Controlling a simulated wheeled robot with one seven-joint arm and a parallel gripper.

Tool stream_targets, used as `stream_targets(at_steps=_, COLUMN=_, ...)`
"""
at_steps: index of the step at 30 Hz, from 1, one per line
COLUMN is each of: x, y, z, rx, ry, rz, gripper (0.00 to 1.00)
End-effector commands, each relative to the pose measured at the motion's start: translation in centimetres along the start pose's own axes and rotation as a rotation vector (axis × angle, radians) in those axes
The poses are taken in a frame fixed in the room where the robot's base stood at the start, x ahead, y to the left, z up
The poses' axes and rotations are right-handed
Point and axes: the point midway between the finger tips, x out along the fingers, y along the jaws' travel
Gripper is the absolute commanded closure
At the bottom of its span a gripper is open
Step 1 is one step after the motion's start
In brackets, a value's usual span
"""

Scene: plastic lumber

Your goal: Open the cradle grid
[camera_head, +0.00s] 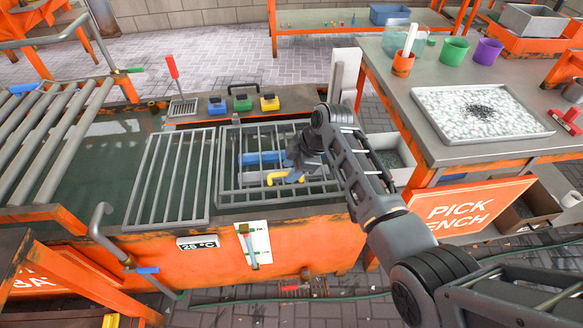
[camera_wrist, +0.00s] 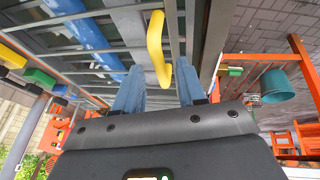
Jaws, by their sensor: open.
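A grey wire cradle (camera_head: 223,190) sits in the orange-framed water tank, with parallel bars across it. A blue pipe (camera_head: 262,158) and a yellow bent piece (camera_head: 282,178) show among the bars. A flat barred grid (camera_head: 170,180) lies just left of the cradle; I cannot tell if it is joined to it. My gripper (camera_head: 297,168) is over the right part of the cradle, open. In the wrist view its two blue-grey fingers (camera_wrist: 160,88) stand apart, with the yellow piece (camera_wrist: 156,45) showing between and beyond them. Contact with any bar cannot be made out.
Blue, green and yellow blocks (camera_head: 242,103) stand on the tank's back ledge, beside a red-handled tool (camera_head: 173,68). Sloping grey bars (camera_head: 45,130) fill the left. The pick bench (camera_head: 440,150) with a pebble tray (camera_head: 415,95) stands close to my arm's right.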

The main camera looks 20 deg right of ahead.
Motion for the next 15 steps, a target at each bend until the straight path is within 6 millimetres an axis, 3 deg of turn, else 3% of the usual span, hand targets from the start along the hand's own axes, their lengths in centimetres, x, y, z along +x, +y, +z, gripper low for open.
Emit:
stream_targets(at_steps=10, x=0.43, y=0.01, z=0.0, rx=0.0, ry=0.0, rz=0.001, gripper=0.6)
stream_targets(at_steps=15, x=0.42, y=0.01, z=0.01, rx=0.0, ry=0.0, rz=0.001, gripper=0.76)
